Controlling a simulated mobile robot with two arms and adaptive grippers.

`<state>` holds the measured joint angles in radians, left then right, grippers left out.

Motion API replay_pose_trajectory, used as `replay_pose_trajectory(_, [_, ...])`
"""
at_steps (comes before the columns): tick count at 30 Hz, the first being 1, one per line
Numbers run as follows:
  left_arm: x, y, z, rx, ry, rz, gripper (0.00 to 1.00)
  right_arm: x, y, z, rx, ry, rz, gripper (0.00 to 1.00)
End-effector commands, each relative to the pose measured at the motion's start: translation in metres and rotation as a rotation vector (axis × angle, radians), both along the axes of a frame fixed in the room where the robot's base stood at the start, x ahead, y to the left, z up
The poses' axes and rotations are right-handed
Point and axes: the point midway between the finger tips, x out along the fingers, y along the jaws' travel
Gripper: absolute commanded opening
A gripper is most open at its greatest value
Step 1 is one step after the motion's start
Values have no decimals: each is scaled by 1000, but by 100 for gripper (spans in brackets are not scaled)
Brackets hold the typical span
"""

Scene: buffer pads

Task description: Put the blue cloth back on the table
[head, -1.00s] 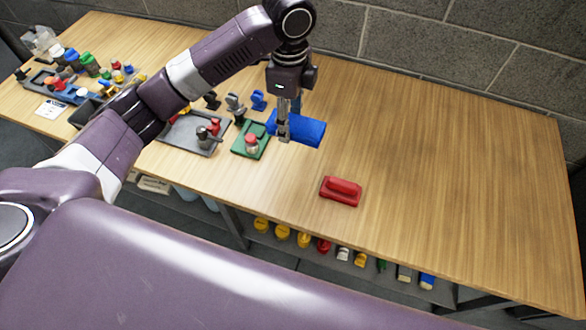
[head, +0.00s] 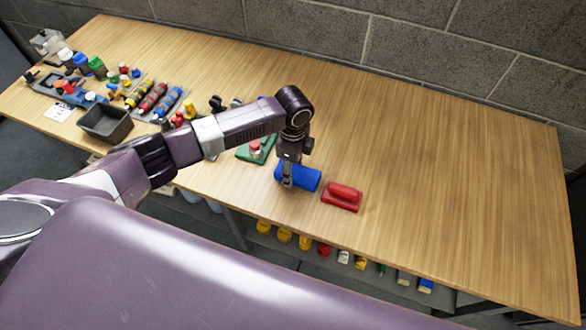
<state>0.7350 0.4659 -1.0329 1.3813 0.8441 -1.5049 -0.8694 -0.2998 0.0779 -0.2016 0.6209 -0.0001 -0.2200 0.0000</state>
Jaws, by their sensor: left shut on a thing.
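The blue cloth (head: 307,179) is a folded blue piece at the front middle of the wooden table (head: 440,170). My left gripper (head: 287,182) points down and is shut on its left part. The cloth is low at the table, just left of the red pad (head: 342,196); I cannot tell whether it touches the top. Part of the cloth is hidden behind the fingers. My right gripper is not in view.
A green tray with a red-topped item (head: 256,149) lies just behind and left of the cloth. A dark bin (head: 104,123) and several tools stand at the left. The right half of the table is clear. Several items sit on the shelf below.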

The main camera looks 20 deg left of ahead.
Motion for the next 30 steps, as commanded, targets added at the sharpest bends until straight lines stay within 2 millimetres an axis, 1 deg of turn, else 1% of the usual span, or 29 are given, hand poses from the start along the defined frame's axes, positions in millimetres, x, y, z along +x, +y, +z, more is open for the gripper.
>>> replay_pose_trajectory(13, [0,0,-8,-1,-1,-1,24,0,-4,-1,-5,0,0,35])
replay_pose_trajectory(14, [0,0,-7,-1,-1,-1,50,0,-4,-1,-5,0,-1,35])
replay_pose_trajectory(18, [0,0,-7,-1,-1,-1,64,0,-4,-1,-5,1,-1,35])
replay_pose_trajectory(26, [0,0,-6,-1,-1,-1,64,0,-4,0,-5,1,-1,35])
replay_pose_trajectory(30, [1,0,4,-1,-3,-1,64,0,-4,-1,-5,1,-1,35])
